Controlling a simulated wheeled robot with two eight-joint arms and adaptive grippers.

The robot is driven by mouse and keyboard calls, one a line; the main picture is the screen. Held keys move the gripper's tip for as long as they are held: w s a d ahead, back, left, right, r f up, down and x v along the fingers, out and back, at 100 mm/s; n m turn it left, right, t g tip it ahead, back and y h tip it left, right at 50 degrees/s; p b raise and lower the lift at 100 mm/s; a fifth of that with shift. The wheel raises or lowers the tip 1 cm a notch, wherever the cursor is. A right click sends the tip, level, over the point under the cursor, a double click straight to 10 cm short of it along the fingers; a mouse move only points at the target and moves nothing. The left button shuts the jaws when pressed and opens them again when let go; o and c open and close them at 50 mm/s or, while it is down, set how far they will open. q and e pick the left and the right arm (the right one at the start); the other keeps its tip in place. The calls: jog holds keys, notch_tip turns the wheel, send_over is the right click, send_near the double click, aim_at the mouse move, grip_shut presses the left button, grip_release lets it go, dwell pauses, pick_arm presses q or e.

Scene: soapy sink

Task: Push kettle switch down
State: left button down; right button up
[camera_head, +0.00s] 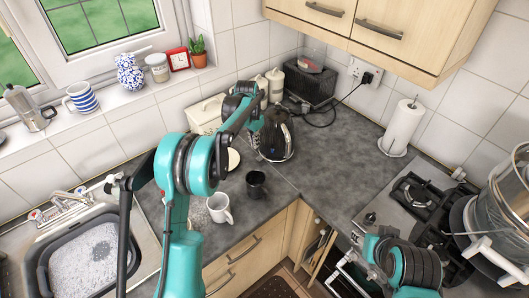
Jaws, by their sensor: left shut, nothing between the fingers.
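The black kettle (278,140) stands upright on the grey worktop near the back corner. Its handle curves along its right side. I cannot make out its switch at this size. My left gripper (255,125) is at the kettle's upper left side, shut and empty. It covers part of the kettle, and I cannot tell whether it touches it. My right arm shows at the lower right, over the hob front, but its gripper cannot be made out.
A dark mug (256,184) and a white mug (219,208) stand in front of the kettle. A black toaster (310,84) is behind it, with a cable to the wall socket. A paper towel roll (402,128) stands to the right. The worktop between is clear.

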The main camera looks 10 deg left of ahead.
aim_at(259, 158)
pick_arm(q)
jog(key=shift+w+d+f, duration=0.15)
jog(key=shift+w+f, duration=0.65)
jog(key=shift+f, duration=0.1)
jog(key=shift+w+d+f+b, duration=0.15)
jog(key=shift+f+b, duration=0.65)
jog(key=shift+f, duration=0.95)
jog(key=shift+w+f+b, duration=0.15)
jog(key=shift+f+b, duration=0.65)
jog(key=shift+f, duration=0.9)
